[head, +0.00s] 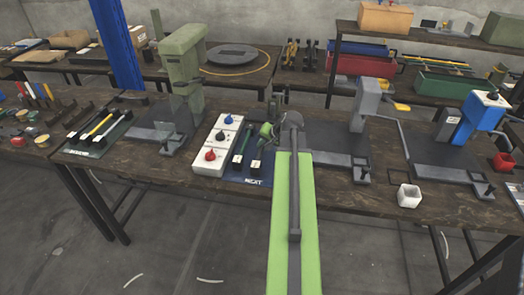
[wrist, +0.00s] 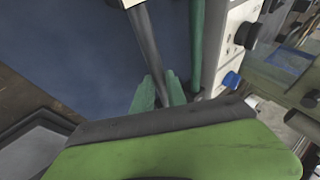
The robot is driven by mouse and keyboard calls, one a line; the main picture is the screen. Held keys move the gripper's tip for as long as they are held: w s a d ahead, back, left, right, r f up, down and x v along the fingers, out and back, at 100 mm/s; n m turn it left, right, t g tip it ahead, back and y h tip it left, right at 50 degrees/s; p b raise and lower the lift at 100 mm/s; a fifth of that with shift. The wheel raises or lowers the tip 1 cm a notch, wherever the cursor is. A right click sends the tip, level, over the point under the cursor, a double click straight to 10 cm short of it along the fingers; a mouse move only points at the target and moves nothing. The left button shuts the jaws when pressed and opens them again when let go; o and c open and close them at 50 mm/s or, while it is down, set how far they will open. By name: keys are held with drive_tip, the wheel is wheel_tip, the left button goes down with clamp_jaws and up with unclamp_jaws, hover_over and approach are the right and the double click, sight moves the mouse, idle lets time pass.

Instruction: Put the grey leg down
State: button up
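The grey leg (wrist: 150,45) shows in the wrist view as a thin dark grey bar with a pale end at the top edge. My gripper (wrist: 162,92) has its two green fingers close on either side of the bar. In the head view my gripper (head: 268,134) is over the blue mat (head: 254,182) marked NEXT, and my arm hides part of the mat. A dark green leg (head: 245,138) lies beside the grey one, roughly parallel; it also shows in the wrist view (wrist: 196,45). I cannot tell whether the grey leg touches the mat.
A white control box (head: 217,145) with red, black and blue knobs stands just left of the mat. A green press (head: 183,75) is further left, with a dark green mat (head: 95,143) of legs. Grey and blue presses stand right, near a white cup (head: 409,196).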

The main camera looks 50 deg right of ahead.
drive_tip(key=shift+s+d+r, duration=0.1)
clamp_jaws()
drive_tip(key=r+p, duration=0.5)
drive_tip(key=shift+s+d+r, duration=0.1)
drive_tip(key=shift+s+d, duration=0.15)
drive_tip(key=shift+s, duration=0.05)
drive_tip(key=s+d+r+p, duration=0.5)
drive_tip(key=s+d+p, duration=0.1)
drive_tip(key=s, duration=0.2)
drive_tip(key=shift+s+d+r, duration=0.3)
drive_tip(key=shift+s, duration=0.05)
